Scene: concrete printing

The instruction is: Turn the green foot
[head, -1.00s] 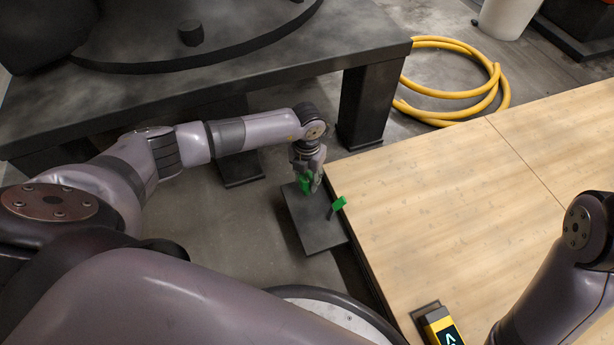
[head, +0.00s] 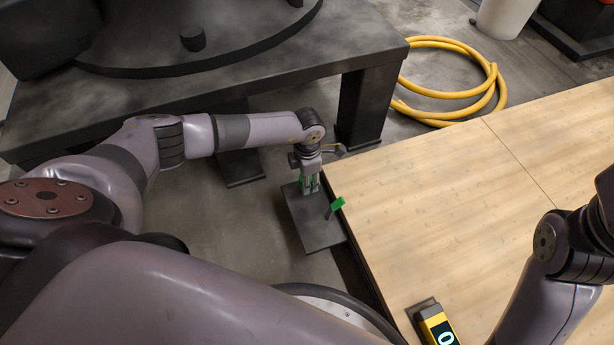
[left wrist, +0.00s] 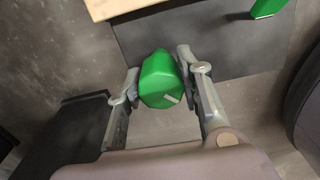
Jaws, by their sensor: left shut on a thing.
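The green foot (left wrist: 160,85) is a chunky green knob with a small pale mark, seen in the left wrist view between my fingers. In the head view it shows as bits of green (head: 301,186) behind my fingers. My left gripper (head: 310,187) points down over the dark plate (head: 318,234) and is shut on the green foot, one finger on each side. The foot's underside is hidden. My right arm is at the lower right, but its gripper is out of the picture.
A second green piece (head: 337,204) stands by the plate's right edge, close to the wooden platform (head: 450,190). A dark machine table (head: 250,75) with thick legs stands behind my left arm. A yellow hose (head: 450,95) lies beyond. A yellow device (head: 437,326) with a screen is at the front.

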